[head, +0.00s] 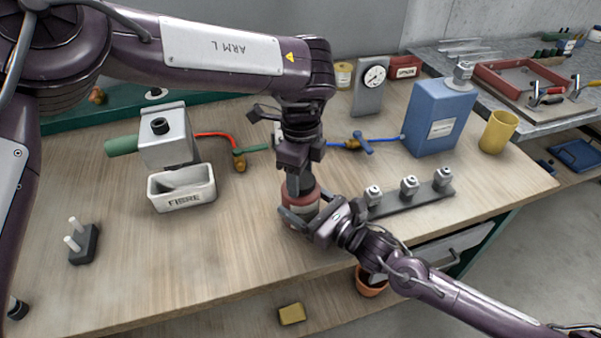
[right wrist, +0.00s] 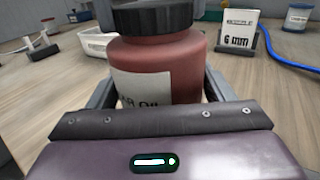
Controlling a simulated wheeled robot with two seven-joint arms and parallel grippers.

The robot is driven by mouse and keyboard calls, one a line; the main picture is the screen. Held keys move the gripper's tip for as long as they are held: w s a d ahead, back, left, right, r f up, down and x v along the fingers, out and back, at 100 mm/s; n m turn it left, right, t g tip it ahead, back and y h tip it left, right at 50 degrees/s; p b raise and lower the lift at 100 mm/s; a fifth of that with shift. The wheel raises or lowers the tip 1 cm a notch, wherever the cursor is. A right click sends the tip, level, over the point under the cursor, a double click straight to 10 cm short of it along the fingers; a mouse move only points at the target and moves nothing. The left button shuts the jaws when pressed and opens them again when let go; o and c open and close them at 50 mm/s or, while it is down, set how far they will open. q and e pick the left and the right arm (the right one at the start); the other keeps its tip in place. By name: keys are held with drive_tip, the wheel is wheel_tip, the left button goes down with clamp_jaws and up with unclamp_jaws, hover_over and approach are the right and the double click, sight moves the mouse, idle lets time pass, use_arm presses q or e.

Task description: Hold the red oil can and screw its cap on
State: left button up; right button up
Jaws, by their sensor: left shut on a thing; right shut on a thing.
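The red oil can (head: 298,196) stands near the front middle of the bench. In the right wrist view, the can (right wrist: 168,62) is upright with a pale label. My right gripper (head: 298,216) is shut around its body, with one finger on each side. The black ribbed cap (right wrist: 152,18) is at the can's mouth, its top cut off by the frame. My left gripper (head: 302,185) points straight down from above and is shut on the cap. Its fingers hide the cap in the head view. I cannot tell how tightly the cap sits.
A rack with several nozzles (head: 410,195) stands close right of the can. A white fibre bin (head: 182,188) and a two-pegged block (head: 83,243) are to the left. A blue canister (head: 440,115) and a yellow cup (head: 498,132) stand back right.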

use_arm(q)
drive_tip(key=m, duration=1.5)
drive_tip(key=shift+m, duration=0.4)
drive_tip(key=m, duration=1.5)
drive_tip(key=o, duration=1.1)
drive_tip(key=shift+f, duration=0.1)
drive_tip(key=shift+o, duration=0.2)
wheel_tip(320, 180, up, 12)
